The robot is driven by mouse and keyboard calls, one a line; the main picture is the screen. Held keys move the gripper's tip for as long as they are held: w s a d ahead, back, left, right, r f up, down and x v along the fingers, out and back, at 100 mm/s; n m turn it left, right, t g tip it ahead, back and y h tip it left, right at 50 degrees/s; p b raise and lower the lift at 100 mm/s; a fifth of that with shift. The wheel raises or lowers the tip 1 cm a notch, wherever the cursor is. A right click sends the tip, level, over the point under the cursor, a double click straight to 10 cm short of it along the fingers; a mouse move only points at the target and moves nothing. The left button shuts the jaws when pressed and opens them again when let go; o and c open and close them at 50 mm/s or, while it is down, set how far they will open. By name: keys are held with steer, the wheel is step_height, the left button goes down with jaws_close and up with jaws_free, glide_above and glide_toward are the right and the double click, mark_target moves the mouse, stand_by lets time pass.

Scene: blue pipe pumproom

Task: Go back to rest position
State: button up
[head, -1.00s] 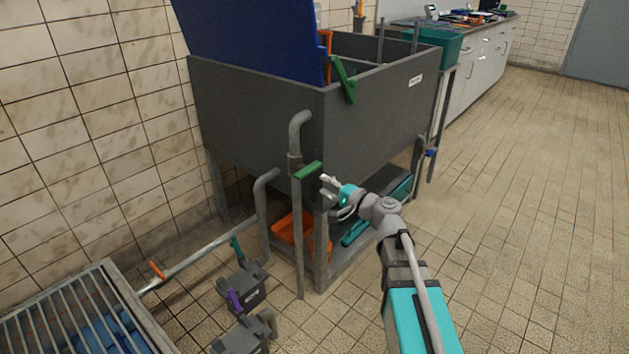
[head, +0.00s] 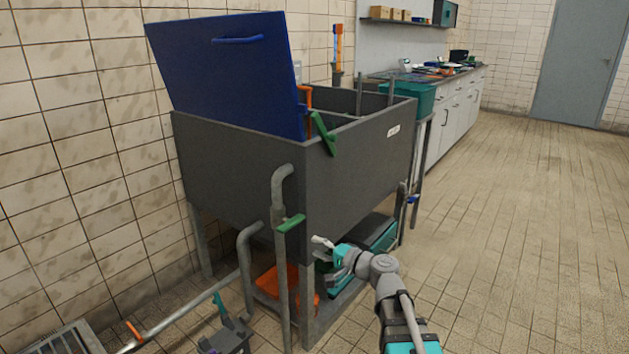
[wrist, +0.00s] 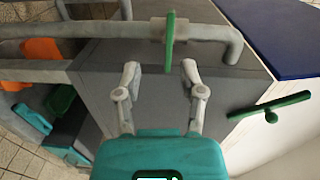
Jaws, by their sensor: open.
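My gripper (head: 325,255) is open and empty in front of the near corner of the grey tank (head: 365,155). In the wrist view my gripper (wrist: 160,80) has its two fingers apart, with a green valve handle (wrist: 170,42) on a grey pipe (wrist: 110,30) seen beyond and between the fingertips. In the head view the green valve handle (head: 291,223) is on the upright pipe, to the left of my gripper and apart from it.
A blue lid (head: 225,75) stands raised on the tank, with a green lever (head: 323,133) near it. Orange (head: 275,283) and teal bins sit under the tank. A grated box (head: 65,342) is at lower left. The tiled floor (head: 510,220) at right is clear.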

steer(key=s+d+f+n+g+h+p, duration=0.25)
steer(key=s+f+n+g+h, duration=0.3)
steer(key=s+f, duration=0.35)
steer(key=s+d+f+n+g+h+p, duration=0.1)
steer(key=s+d+f+g+h, duration=0.1)
steer(key=s+d+h, duration=0.3)
steer(key=s+d+f+g+h+p, duration=0.1)
steer(key=s+d+f+g+h, duration=0.15)
steer(key=d, duration=0.55)
step_height(320, 180, up, 38)
steer(key=p, duration=3.7)
steer(key=shift+a+h, duration=0.25)
steer(key=shift+h, duration=0.15)
steer(key=shift+f, duration=0.1)
steer(key=shift+c, duration=0.2)
